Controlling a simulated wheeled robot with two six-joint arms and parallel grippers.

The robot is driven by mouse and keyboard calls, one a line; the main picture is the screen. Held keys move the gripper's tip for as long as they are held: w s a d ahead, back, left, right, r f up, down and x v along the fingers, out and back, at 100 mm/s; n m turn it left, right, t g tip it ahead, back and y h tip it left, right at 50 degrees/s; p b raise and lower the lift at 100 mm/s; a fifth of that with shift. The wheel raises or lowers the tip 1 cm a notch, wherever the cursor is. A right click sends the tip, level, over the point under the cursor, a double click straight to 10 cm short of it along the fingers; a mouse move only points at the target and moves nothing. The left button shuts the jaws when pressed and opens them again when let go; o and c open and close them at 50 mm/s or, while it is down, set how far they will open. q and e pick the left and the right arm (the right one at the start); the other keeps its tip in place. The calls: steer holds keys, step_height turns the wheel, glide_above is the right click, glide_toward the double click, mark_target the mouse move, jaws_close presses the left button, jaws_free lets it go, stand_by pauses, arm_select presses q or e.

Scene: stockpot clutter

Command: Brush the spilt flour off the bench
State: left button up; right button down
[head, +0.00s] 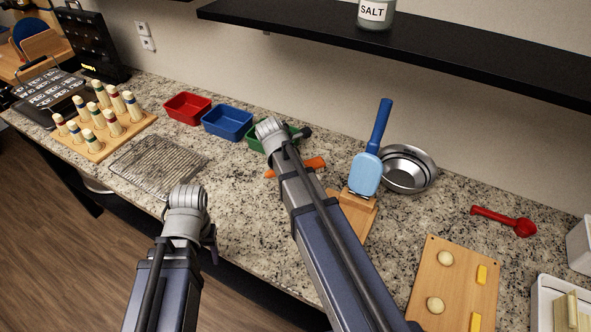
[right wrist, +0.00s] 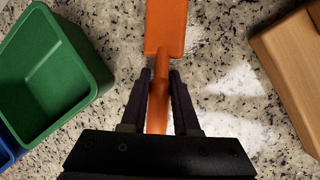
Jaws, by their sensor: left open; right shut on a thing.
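My right gripper (right wrist: 162,78) is shut on the handle of an orange flat-headed tool (right wrist: 166,28), held over the speckled stone bench (right wrist: 215,28). In the head view the orange tool (head: 312,164) shows on both sides of my right arm, which hides the fingers. Spilt flour (right wrist: 240,82) lies as a white patch on the bench, with more white nearer the gripper, right of the handle. My left gripper (head: 211,246) is open and seems empty, low near the bench's front edge; its fingers are mostly hidden.
A green bin (right wrist: 48,70), a blue bin (head: 228,121) and a red bin (head: 187,107) stand along the back. A wooden block (head: 358,215) holds a blue tool (head: 367,172) beside steel bowls (head: 408,168). A wire rack (head: 155,167) and a dough board (head: 455,285) flank the arms.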

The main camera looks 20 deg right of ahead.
steer(key=shift+w+a+f, duration=0.1)
steer(key=shift+w+a, duration=0.35)
steer(key=shift+w, duration=0.1)
steer(key=shift+s, duration=0.1)
steer(key=shift+s+a, duration=0.6)
steer(key=shift+a, duration=0.2)
steer(key=shift+s+a, duration=0.6)
steer(key=shift+a, duration=0.15)
steer(key=shift+w, duration=0.1)
steer(key=shift+w+a, duration=0.6)
steer(key=shift+w, duration=0.05)
steer(key=shift+w+d, duration=1.3)
steer(key=shift+d, duration=0.3)
